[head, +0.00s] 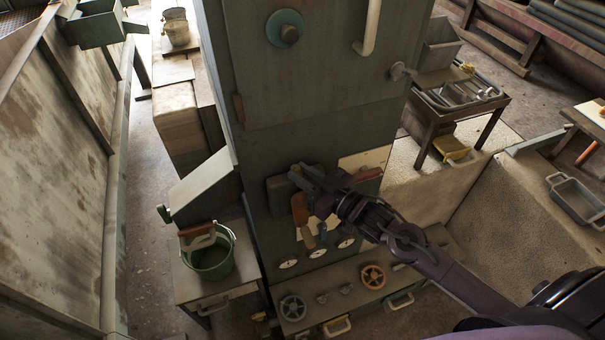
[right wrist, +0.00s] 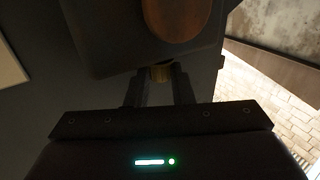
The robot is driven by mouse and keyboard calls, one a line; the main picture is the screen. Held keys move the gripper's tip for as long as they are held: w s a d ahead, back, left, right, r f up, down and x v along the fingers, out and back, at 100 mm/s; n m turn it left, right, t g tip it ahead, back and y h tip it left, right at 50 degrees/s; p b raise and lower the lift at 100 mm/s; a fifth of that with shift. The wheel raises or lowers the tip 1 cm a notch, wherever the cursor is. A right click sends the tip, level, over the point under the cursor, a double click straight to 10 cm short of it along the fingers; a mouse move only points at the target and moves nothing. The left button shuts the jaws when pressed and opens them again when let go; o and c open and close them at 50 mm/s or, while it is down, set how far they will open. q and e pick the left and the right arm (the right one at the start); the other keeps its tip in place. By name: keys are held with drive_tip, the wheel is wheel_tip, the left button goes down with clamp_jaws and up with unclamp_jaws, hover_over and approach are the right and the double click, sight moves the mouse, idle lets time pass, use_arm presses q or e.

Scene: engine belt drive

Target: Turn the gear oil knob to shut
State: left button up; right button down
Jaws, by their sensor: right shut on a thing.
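My right gripper (head: 299,173) reaches in from the lower right to the front of a tall grey-green machine cabinet (head: 310,90). In the right wrist view its two dark fingers (right wrist: 160,88) are closed on a small brass-coloured knob (right wrist: 161,73). This knob sits at the lower edge of a dark box-like housing (right wrist: 110,45) with a round brown part (right wrist: 177,15). In the head view the gripper hides the knob, and I cannot read its turn angle. My left gripper is not in view.
Several white-faced dials, one here (head: 289,264), sit below the gripper. A lower bench carries an orange handwheel (head: 373,277) and a grey handwheel (head: 293,308). A green bucket (head: 212,262) stands on a side table at left. A tool cart (head: 460,92) stands back right.

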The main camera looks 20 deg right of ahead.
drive_tip(key=shift+d+y, duration=0.1)
drive_tip(key=shift+y, duration=0.2)
drive_tip(key=c, duration=1.3)
unclamp_jaws()
drive_tip(key=shift+r, duration=0.1)
drive_tip(key=shift+o, duration=0.2)
